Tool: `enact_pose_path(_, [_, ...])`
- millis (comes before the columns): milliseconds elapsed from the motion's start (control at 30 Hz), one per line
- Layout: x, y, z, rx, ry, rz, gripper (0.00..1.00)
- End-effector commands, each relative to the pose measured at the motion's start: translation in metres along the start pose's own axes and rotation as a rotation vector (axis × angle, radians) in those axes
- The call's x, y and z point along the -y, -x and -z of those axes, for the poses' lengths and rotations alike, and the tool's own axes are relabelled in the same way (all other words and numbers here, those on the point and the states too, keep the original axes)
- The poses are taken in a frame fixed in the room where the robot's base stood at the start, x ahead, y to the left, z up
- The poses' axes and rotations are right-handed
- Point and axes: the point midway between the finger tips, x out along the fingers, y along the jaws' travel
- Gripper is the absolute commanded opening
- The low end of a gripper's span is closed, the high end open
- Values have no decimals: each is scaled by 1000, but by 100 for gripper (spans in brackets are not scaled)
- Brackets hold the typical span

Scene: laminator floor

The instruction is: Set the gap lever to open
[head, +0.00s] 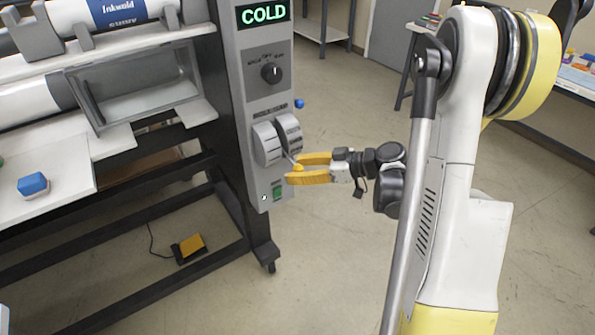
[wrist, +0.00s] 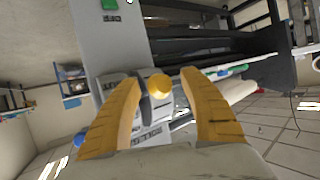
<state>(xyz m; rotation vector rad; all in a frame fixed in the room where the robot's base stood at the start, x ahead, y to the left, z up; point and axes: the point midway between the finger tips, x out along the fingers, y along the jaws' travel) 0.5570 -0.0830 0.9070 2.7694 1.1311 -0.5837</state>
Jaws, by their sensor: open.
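The gap lever ends in a round yellow knob (head: 298,167) and rises from a slot between two grey rounded housings (head: 267,143) on the machine's side panel. It points outward and down toward my gripper. My gripper (head: 293,170) has yellow fingers, spread apart, one above and one below the knob in the head view. In the wrist view the knob (wrist: 159,85) sits between the fingertips (wrist: 163,77), with a visible space to each finger. Whether a finger touches it is unclear. The lettering by the lever is too small to read.
Above the lever are a black rotary dial (head: 271,73) and a green "COLD" display (head: 263,14). A green switch (head: 277,193) is below, and a blue button (head: 299,103) is on the panel's right edge. A foot pedal (head: 190,246) lies on the floor.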

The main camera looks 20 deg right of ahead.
Motion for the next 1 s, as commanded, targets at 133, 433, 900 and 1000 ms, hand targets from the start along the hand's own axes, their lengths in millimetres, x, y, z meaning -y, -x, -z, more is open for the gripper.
enact_pose_path(133, [0, 0, 0, 0, 0, 0, 51])
enact_pose_path(433, [0, 0, 0, 0, 0, 0, 0])
enact_pose_path(900, [1, 6, 14, 61, -39, 14, 0])
enact_pose_path(1000, [2, 9, 24, 110, -73, 26, 0])
